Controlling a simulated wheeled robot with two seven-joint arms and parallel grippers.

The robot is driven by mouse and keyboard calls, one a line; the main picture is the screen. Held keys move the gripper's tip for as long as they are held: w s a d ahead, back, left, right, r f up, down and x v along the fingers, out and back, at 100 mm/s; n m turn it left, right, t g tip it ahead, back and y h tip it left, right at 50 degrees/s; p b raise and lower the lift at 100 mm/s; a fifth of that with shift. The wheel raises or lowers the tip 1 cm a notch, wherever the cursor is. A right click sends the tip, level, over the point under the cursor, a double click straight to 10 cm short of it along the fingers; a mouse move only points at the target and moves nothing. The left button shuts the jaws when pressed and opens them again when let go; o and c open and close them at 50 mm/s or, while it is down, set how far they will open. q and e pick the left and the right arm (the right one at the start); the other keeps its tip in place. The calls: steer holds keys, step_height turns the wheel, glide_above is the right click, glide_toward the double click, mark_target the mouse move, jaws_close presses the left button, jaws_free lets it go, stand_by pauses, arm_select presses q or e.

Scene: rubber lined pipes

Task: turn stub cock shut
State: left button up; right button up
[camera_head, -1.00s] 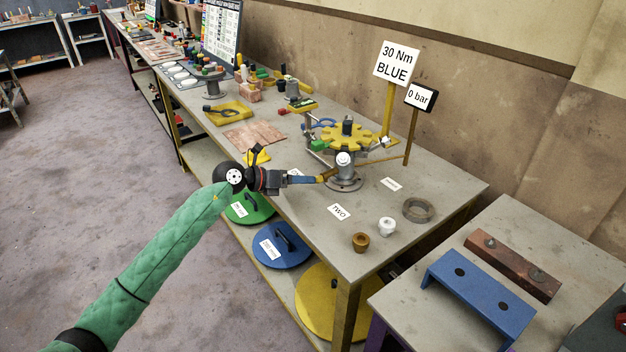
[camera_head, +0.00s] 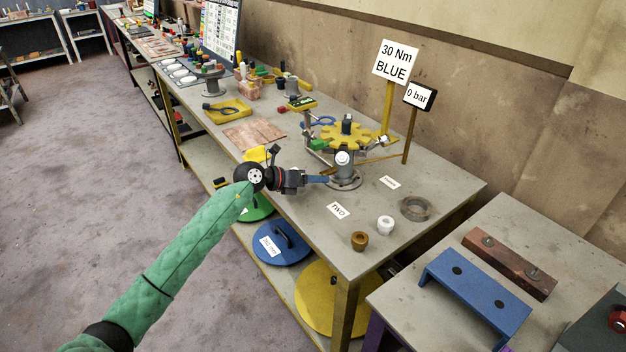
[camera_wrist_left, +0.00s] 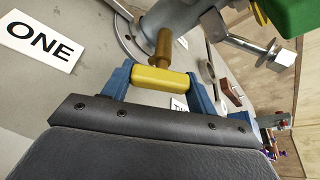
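The stub cock shows in the left wrist view as a brass stem (camera_wrist_left: 163,48) with a yellow bar handle (camera_wrist_left: 163,80), coming off a grey pipe body (camera_wrist_left: 178,14). My left gripper (camera_head: 324,180), with blue fingers, is at the near side of the pipe stand (camera_head: 343,160) in the head view. In the left wrist view its fingers stand wide apart, one at each end of the yellow handle; whether they press on it I cannot tell. The cock itself is mostly hidden by the gripper in the head view. My right gripper is not in view.
A yellow toothed wheel (camera_head: 350,137) tops the stand. Signs read "30 Nm BLUE" (camera_head: 397,62) and "0 bar" (camera_head: 419,97). A "TWO" label (camera_head: 338,209), brass cup (camera_head: 359,241), white cup (camera_head: 385,226) and grey ring (camera_head: 414,209) lie nearby. A "ONE" label (camera_wrist_left: 40,40) is beside the base.

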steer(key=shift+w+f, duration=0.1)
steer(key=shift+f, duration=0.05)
arm_select(q)
steer(key=shift+f+m, duration=0.1)
steer(key=shift+m, duration=0.2)
steer(key=shift+m+t+y+b, duration=0.7)
steer(key=shift+m+b, duration=0.05)
steer(key=shift+m, duration=0.45)
steer(key=shift+m+t+b, duration=0.35)
steer(key=shift+m+t, duration=0.05)
steer(key=shift+m, duration=0.1)
steer(key=shift+m+y, duration=0.3)
steer(key=shift+y, duration=0.1)
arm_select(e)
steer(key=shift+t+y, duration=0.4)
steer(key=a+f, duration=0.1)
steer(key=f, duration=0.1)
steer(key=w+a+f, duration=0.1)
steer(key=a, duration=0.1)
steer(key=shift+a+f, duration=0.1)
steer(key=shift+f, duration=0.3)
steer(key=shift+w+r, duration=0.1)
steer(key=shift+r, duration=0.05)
arm_select(q)
steer(key=o, duration=1)
